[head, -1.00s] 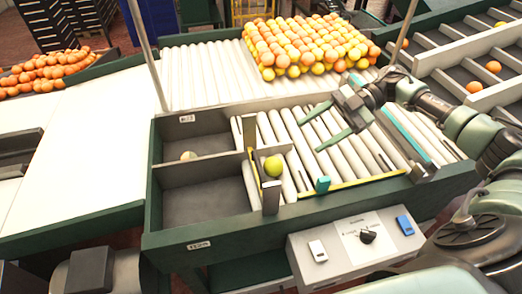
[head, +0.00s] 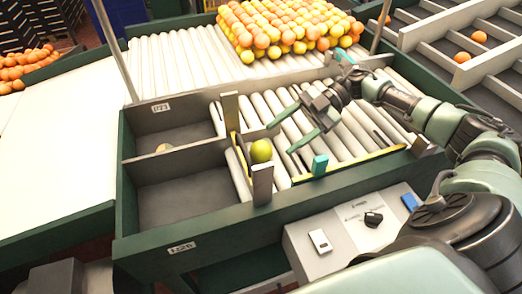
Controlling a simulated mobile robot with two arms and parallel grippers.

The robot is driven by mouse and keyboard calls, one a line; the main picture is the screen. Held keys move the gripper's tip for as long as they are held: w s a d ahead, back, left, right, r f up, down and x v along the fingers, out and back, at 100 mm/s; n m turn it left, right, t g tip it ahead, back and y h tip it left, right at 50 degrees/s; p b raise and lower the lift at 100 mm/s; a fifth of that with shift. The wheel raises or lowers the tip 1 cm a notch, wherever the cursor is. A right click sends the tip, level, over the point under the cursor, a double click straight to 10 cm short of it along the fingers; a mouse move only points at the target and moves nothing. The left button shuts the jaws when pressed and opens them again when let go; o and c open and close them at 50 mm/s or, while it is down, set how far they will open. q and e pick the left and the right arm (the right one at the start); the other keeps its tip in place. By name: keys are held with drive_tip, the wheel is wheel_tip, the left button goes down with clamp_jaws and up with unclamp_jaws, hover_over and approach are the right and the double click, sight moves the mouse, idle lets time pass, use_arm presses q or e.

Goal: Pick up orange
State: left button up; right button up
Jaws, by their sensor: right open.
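A yellow-green orange (head: 261,151) rests on the white rollers at their left end, beside a yellow-edged gate (head: 239,152) and behind a grey post. My right gripper (head: 279,138) is open and empty, to the right of this fruit, with its two green fingers pointing left toward it and apart from it. Another fruit (head: 164,148) lies in the far left bin, partly hidden by the divider. A large stack of oranges (head: 290,27) sits on the rollers at the back. My left gripper is not in view.
Two dark bins, the nearer one empty (head: 185,203), lie left of the rollers. A control box (head: 350,222) with a knob is at the front. Slotted trays (head: 470,60) with oranges are at the back right.

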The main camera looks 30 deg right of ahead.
sight(267, 143)
drive_tip(key=p+x, duration=0.3)
drive_tip(key=x, duration=0.1)
drive_tip(key=shift+w+a, duration=0.2)
drive_tip(key=shift+a, duration=0.05)
drive_tip(key=shift+a+f, duration=0.25)
drive_tip(key=shift+a, duration=0.2)
drive_tip(key=c, duration=1.2)
drive_tip(key=shift+r, duration=0.55)
wheel_tip(267, 143, up, 19)
drive_tip(key=b, duration=0.4)
